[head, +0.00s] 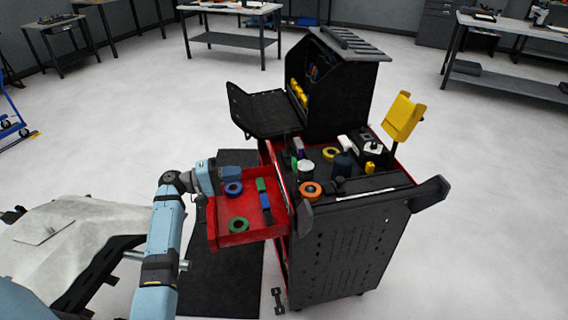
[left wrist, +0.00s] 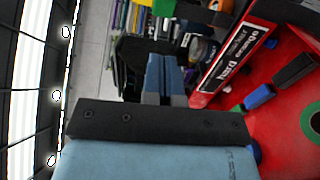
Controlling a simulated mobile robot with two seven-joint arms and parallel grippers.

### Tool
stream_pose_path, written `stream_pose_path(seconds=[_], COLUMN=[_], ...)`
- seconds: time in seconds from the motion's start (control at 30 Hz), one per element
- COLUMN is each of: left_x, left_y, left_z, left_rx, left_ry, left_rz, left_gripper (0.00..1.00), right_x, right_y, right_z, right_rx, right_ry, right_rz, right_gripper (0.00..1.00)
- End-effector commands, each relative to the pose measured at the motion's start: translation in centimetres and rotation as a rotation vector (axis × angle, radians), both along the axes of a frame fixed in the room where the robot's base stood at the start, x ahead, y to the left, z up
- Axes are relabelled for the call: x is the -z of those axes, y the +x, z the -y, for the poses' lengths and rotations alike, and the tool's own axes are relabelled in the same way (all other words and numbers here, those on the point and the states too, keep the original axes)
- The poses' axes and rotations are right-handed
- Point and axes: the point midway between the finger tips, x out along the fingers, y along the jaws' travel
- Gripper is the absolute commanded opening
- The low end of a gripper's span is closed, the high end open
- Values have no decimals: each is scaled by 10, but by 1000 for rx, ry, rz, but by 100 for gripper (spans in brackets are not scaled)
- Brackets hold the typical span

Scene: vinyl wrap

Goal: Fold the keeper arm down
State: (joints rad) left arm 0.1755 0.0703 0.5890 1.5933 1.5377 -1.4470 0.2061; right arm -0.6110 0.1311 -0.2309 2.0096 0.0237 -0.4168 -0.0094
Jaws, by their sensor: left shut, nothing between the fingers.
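My left gripper (head: 212,176) is at the back left corner of the open red drawer (head: 212,226). In the left wrist view its two blue fingers (left wrist: 165,75) are together with nothing between them. I cannot tell for sure which part is the keeper arm. A dark upright lever-like piece (head: 304,214) stands at the cart's edge beside the drawer. My right gripper is not in view.
The drawer holds a green tape roll (head: 239,225), a blue roll (head: 233,188) and small blocks. The black cart (head: 350,245) carries an orange roll (head: 310,190), bottles and a yellow holder (head: 403,118). A pale draped sheet (head: 70,245) lies at left.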

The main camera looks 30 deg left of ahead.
Motion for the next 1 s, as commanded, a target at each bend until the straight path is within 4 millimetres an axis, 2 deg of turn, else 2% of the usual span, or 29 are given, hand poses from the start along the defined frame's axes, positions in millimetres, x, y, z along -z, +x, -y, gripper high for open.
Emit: stream_pose_path(seconds=[0.27,0.7,1.0], left_x=[-1,-5,-4], left_y=[10,69,90], left_z=[12,79,104], left_rx=[0,1,-1], left_ry=[-1,1,3], left_rz=[0,1,-1], left_gripper=[0,0,0], right_x=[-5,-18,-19], right_y=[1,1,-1], right_z=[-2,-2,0], right_rx=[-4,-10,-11], right_ry=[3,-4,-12], right_rz=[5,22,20], right_gripper=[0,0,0])
